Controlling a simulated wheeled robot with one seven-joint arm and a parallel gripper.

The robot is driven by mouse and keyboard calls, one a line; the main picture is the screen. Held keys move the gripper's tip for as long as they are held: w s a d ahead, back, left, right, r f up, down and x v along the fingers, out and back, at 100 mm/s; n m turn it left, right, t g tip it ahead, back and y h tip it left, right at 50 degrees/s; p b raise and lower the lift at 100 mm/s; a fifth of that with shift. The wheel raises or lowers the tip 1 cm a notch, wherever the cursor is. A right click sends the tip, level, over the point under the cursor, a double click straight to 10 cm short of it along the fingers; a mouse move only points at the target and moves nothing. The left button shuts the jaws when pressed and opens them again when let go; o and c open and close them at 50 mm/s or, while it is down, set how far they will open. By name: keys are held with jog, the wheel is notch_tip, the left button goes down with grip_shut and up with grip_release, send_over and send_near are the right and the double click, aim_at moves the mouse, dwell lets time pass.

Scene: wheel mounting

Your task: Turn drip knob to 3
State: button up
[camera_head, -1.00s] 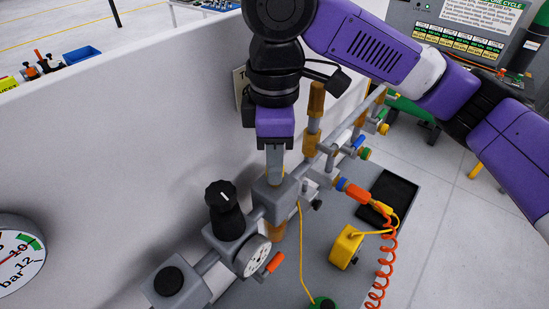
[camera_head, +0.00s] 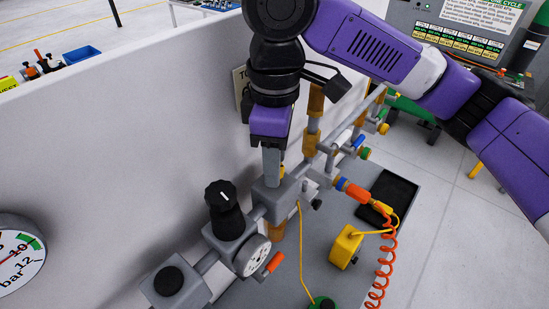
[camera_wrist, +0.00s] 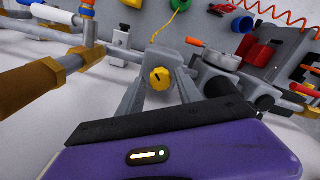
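A yellow round knob (camera_wrist: 160,78) with a dark mark on its face sits on a grey block (camera_wrist: 160,97) in the wrist view. I take it for the drip knob; its numbers are too small to read. My gripper (camera_wrist: 159,82) is open, its two grey fingers on either side of the knob. A gap shows beside the knob, and I cannot tell of any contact. In the head view my gripper (camera_head: 272,182) points down at the grey block (camera_head: 278,196), and the knob is mostly hidden behind the fingers.
A black knob (camera_head: 221,196) and a small round gauge (camera_head: 252,256) with an orange lever (camera_head: 274,262) are close on the left. Brown-capped pipes (camera_head: 313,120) rise behind. A yellow device (camera_head: 346,246) and a coiled orange hose (camera_head: 380,275) are on the right. A white wall stands close at left.

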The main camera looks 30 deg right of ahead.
jog(key=shift+o, duration=0.2)
jog(key=shift+r+b, duration=0.55)
jog(key=shift+r, duration=3.35)
jog(key=shift+s, duration=0.1)
